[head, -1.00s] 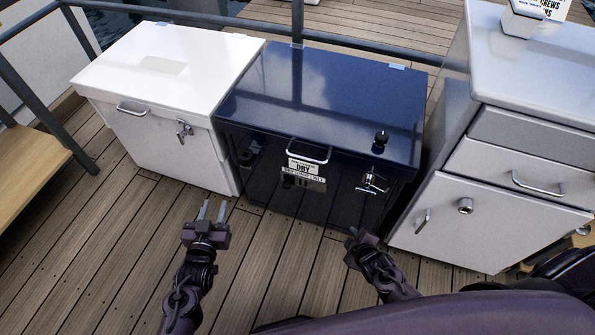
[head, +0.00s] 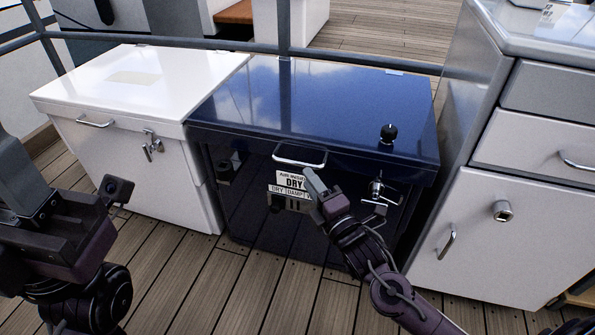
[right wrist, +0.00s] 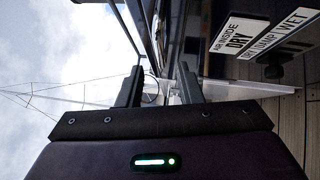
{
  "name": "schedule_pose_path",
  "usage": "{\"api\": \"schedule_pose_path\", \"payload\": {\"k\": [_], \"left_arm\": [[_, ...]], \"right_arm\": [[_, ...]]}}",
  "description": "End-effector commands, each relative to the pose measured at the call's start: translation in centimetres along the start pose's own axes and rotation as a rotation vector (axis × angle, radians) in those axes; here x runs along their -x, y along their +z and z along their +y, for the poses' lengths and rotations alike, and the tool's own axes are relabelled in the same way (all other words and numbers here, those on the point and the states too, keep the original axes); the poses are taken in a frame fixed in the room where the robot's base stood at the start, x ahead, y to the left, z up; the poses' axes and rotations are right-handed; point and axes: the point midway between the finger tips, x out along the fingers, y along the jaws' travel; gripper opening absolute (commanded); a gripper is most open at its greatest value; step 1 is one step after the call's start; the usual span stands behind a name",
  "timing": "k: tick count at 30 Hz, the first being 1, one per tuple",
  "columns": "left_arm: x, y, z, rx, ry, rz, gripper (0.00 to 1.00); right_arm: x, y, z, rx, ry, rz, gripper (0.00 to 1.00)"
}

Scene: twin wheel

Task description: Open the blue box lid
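The blue box (head: 335,225) stands in the middle of the head view, and its lid (head: 300,95) is down. The lid has a silver bar handle (head: 286,161) at its front edge and a black knob on top; a silver latch (head: 377,190) is on the front, right of centre. My right gripper (head: 311,180) is just below the handle, in front of the label. In the right wrist view its fingers (right wrist: 159,85) are apart with nothing between them. My left gripper (head: 15,165) is at the left edge, away from the box; its fingertips are unclear.
A white box (head: 135,80) stands left of the blue box. A grey-white cabinet (head: 487,225) with drawers stands close on its right. A railing (head: 350,58) runs behind the boxes. The wooden deck (head: 200,285) in front is clear.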

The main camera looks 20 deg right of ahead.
Motion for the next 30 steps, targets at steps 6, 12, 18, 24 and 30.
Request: {"api": "schedule_pose_path", "payload": {"k": [6,12,18,24,30], "left_arm": [[-0.3,-0.2,0.4,-0.004,0.018,0.03,0.33],[-0.8,-0.4,0.7,-0.006,0.031,0.052,0.33],[-1.2,-0.5,0.8,-0.006,0.036,0.06,0.33],[-1.2,-0.5,0.8,-0.006,0.036,0.059,0.33],[-1.2,-0.5,0.8,-0.006,0.037,0.06,0.33]], "right_arm": [[-3.4,0.0,-0.1,-0.003,0.004,-0.002,0.33],[-5.9,0.0,-0.2,-0.003,0.001,-0.001,0.33],[-6.8,0.0,-0.1,-0.003,-0.001,0.0,0.33],[-6.8,0.0,0.0,-0.003,-0.002,0.0,0.33],[-6.8,0.0,0.0,-0.003,-0.002,0.0,0.09]]}}
